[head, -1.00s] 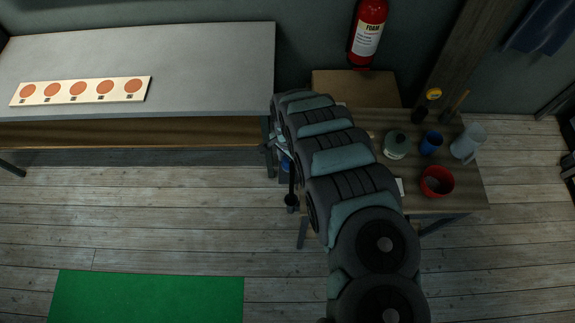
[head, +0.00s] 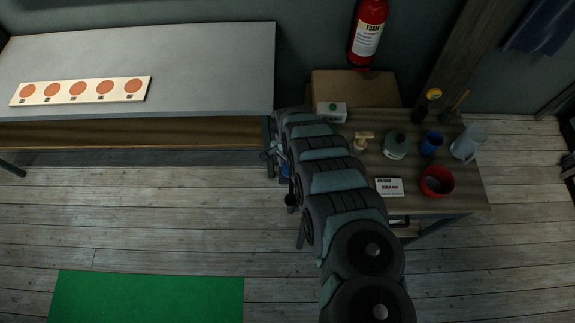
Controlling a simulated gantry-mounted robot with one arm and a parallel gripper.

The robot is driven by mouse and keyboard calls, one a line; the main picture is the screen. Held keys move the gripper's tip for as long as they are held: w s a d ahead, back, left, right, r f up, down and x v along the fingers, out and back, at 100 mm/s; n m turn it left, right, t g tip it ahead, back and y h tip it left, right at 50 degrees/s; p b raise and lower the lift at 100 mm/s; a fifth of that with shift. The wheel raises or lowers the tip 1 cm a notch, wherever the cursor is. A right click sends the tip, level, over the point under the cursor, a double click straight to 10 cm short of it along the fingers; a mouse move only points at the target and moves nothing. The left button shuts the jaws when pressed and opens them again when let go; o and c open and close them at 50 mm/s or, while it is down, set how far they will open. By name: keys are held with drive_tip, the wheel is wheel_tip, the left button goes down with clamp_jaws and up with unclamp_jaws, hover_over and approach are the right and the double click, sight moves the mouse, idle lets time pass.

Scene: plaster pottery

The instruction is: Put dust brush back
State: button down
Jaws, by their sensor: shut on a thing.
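My gripper (head: 268,156) shows only in part at the left side of my arm's far end, by the right end of the grey bench. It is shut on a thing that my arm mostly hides. A dark rounded shape (head: 290,200) shows just below, left of my arm; I cannot tell whether it is the dust brush or joined to the gripper. A small beige wooden-looking item (head: 360,140) lies on the wooden table (head: 440,203), too small to name surely. A thin stick (head: 459,102) stands in a dark holder at the table's back right.
The table holds a jar (head: 396,145), a blue cup (head: 431,142), a clear jug (head: 468,143), a red bowl (head: 437,181), a white card (head: 389,187) and a white box (head: 331,112). The grey bench (head: 190,60) is mostly bare, with a dotted board (head: 80,91).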

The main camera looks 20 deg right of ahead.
drive_tip(key=c, duration=0.9)
unclamp_jaws()
